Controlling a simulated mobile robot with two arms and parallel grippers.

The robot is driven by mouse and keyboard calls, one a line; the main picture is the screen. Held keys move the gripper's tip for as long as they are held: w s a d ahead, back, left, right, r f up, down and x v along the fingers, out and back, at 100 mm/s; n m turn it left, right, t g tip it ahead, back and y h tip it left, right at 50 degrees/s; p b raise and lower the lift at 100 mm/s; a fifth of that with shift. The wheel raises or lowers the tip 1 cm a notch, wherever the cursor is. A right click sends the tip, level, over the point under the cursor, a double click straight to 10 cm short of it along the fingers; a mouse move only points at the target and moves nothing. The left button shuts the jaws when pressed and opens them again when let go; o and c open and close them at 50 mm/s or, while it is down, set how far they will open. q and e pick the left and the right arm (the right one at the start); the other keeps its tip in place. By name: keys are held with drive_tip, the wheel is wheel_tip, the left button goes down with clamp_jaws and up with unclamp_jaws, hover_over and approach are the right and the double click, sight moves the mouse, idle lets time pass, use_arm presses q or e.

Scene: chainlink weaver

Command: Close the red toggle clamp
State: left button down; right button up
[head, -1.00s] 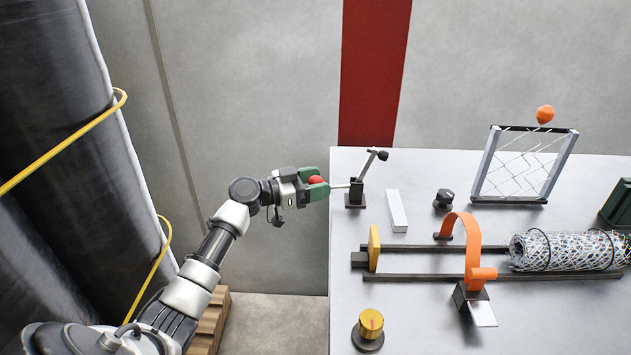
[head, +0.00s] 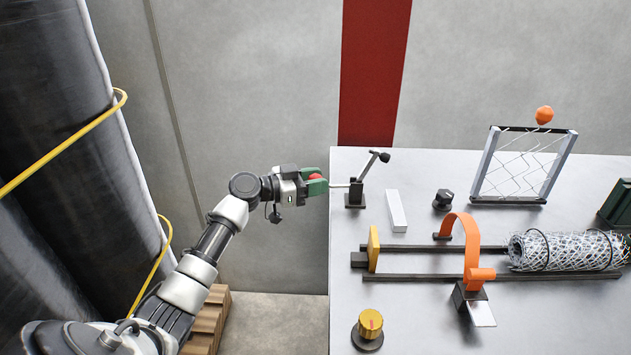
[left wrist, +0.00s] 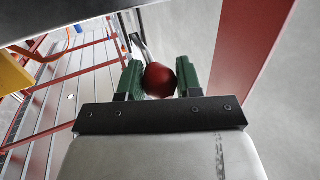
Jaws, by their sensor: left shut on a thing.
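The toggle clamp (head: 355,196) stands at the left edge of the grey table, with a black base and a raised arm tipped in black. Its handle reaches out left past the table edge and ends in a red knob (head: 315,178). My left gripper (head: 316,186) has its green fingers around this knob. In the left wrist view the red knob (left wrist: 159,80) sits between the green fingers, with the handle rod running up behind it. My right gripper is in neither view.
The table (head: 345,300) holds a white block (head: 396,211), a black knob (head: 443,199), a yellow dial (head: 370,324), an orange hoop clamp (head: 472,250) over dark rails and a mesh roll (head: 565,250). A mesh frame (head: 522,165) stands at the back.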

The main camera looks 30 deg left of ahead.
use_arm(q)
drive_tip(key=shift+r+m+g+y+p, duration=0.3)
drive_tip(key=shift+r+g+p, duration=0.1)
drive_tip(key=shift+r+p, duration=0.3)
drive_tip(key=r+g+y+p, duration=0.1)
drive_tip(key=p, duration=0.1)
drive_tip(key=d+r+m+g+y+p, duration=0.1)
drive_tip(key=r+p, duration=0.1)
drive_tip(key=p, duration=0.1)
drive_tip(key=w+r+g+y+p, duration=0.1)
drive_tip(key=r+p, duration=0.1)
drive_tip(key=p, duration=0.1)
drive_tip(key=shift+d+y, duration=0.3)
drive_tip(key=shift+y, duration=0.1)
drive_tip(key=d+g+y+p, duration=0.1)
drive_tip(key=p, duration=0.1)
drive_tip(key=w+r+m+g+y+p, duration=0.1)
drive_tip(key=p, duration=0.2)
drive_tip(key=d+r+g+y+p, duration=0.1)
drive_tip(key=p, duration=0.2)
drive_tip(key=shift+w+d+y, duration=0.3)
drive_tip(key=shift+w+d+m+g+p, duration=0.2)
drive_tip(key=shift+m+g+p, duration=0.1)
drive_tip(key=shift+p, duration=0.3)
drive_tip(key=shift+w+d+r+p, duration=0.15)
drive_tip(key=shift+d+p, duration=0.25)
drive_tip(key=shift+p, duration=0.25)
